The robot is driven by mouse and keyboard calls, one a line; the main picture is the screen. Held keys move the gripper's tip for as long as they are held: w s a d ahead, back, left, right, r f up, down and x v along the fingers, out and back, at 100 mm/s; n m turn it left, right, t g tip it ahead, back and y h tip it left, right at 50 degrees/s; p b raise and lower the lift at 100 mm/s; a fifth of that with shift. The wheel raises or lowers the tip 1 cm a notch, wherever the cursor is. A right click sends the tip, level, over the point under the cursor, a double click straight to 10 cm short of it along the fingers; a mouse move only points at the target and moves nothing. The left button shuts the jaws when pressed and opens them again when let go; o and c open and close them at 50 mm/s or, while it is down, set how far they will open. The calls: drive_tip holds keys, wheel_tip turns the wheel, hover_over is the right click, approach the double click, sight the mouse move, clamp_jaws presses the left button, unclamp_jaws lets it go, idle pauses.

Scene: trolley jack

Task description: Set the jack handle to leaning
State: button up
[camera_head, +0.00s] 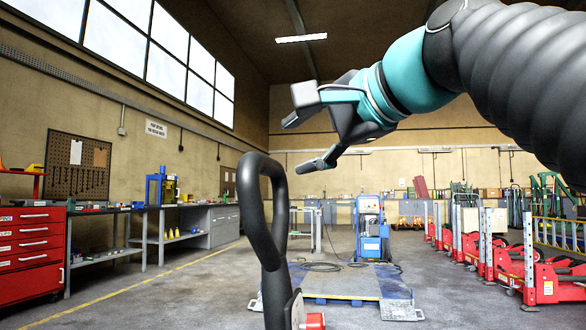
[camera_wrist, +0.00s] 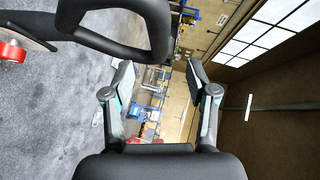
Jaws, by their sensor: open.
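The jack handle (camera_head: 247,205) is a black bar with a closed loop at its top. It stands nearly upright in the lower middle of the head view, close to the camera. A small red part (camera_head: 315,321) shows by its foot; the jack body is mostly out of frame. My gripper (camera_head: 303,146) is open and empty, above and to the right of the loop, with its fingers pointing left. In the wrist view, the handle loop (camera_wrist: 158,35) crosses the top left, beyond and beside the open fingers (camera_wrist: 158,74), not between them. I see no contact.
A red tool cabinet (camera_head: 30,252) and workbenches (camera_head: 105,258) line the left wall. A blue machine (camera_head: 371,230) stands behind a low platform (camera_head: 335,284) ahead. Red jacks (camera_head: 548,283) stand in a row at right. The floor left of the handle is clear.

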sight(271, 161)
drive_tip(key=x, duration=1.1)
drive_tip(key=shift+d+f, duration=0.1)
clamp_jaws()
